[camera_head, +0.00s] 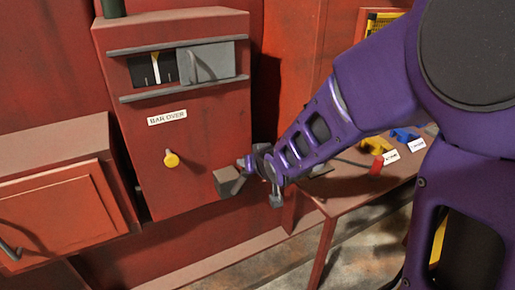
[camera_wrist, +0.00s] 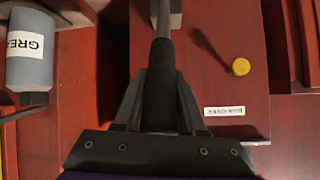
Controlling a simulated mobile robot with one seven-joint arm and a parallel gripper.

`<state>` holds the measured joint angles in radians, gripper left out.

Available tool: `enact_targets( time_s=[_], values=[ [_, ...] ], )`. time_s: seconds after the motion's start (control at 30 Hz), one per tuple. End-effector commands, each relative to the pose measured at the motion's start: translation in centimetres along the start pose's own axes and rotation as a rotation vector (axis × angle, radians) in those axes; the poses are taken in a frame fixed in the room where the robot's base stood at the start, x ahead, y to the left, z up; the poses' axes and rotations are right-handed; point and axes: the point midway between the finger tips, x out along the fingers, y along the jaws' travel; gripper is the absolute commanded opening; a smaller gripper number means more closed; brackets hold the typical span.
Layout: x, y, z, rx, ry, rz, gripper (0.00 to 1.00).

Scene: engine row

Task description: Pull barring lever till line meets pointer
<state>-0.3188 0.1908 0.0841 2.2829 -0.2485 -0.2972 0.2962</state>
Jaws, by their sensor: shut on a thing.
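The barring lever is a grey rod with a black grip (camera_wrist: 160,92). It runs up in the wrist view to a grey block at the red housing. In the head view this grey block (camera_head: 228,181) sits at the housing's lower right. My gripper (camera_head: 268,172) is beside the housing, its two fingers (camera_wrist: 160,105) closed around the black grip. The indicator window (camera_head: 152,68) at the top of the housing shows a pale upright strip and a thin white mark on black, close together. I cannot tell whether line and pointer meet.
The red housing (camera_head: 185,130) bears a BAR OVER label (camera_head: 167,117) and a yellow knob (camera_head: 171,160). A grey cover (camera_head: 208,62) fills the window's right side. A grease bottle (camera_wrist: 30,50) stands left in the wrist view. A red table (camera_head: 345,190) with small coloured items lies right.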

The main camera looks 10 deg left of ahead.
Motion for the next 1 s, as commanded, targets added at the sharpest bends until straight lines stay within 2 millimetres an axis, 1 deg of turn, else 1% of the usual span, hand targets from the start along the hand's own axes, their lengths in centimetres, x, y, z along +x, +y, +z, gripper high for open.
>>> enact_targets(
  time_s=[0.03,0.1,0.67,0.7,0.83,0.87,1.0],
  values=[
    [0.20,0.45,0.24,0.001,-0.003,0.006,0.00],
    [0.34,0.52,0.13,0.002,0.002,0.004,0.00],
    [0.53,0.50,-0.22,0.003,0.014,0.000,0.00],
    [0.53,0.49,-0.23,0.003,0.014,-0.001,0.43],
    [0.54,0.41,-0.25,0.002,0.015,-0.002,0.67],
    [0.54,0.40,-0.26,0.002,0.015,-0.002,0.69],
    [0.54,0.33,-0.27,0.002,0.016,-0.003,0.69]
  ],
)
